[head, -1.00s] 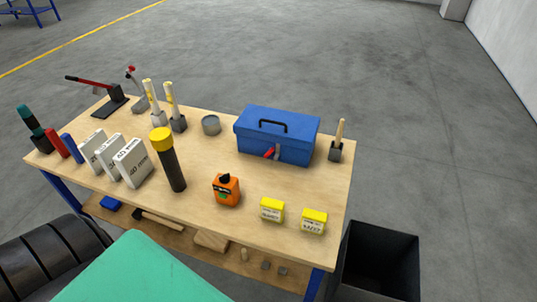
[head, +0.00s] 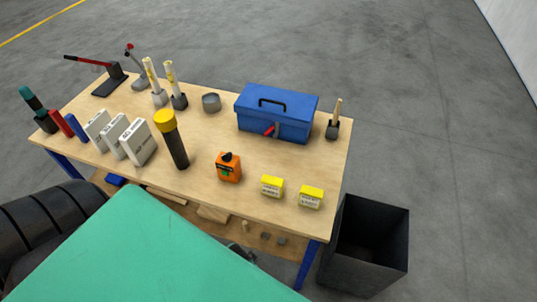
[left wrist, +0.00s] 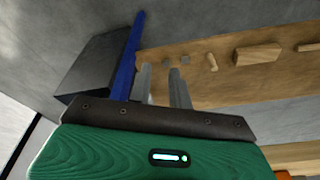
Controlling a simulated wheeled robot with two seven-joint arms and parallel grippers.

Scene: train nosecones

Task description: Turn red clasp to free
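The red clasp (head: 269,130) is on the front of the blue toolbox (head: 297,108), with a grey piece beside it. The toolbox lid is closed and its black handle lies on top. My left gripper (head: 240,252) shows only as a small dark part below the table's front edge, well apart from the clasp. In the left wrist view its two grey fingers (left wrist: 162,82) stand apart with nothing between them. The clasp and toolbox are not in the left wrist view. My right gripper is in neither view.
The wooden table (head: 215,135) also holds an orange container (head: 229,168), two yellow-topped boxes (head: 272,186), a yellow-capped black cylinder (head: 172,140) and a wooden-handled tool (head: 334,122). A black bin (head: 365,250) stands at the right. A lower shelf (left wrist: 222,58) carries wooden pieces.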

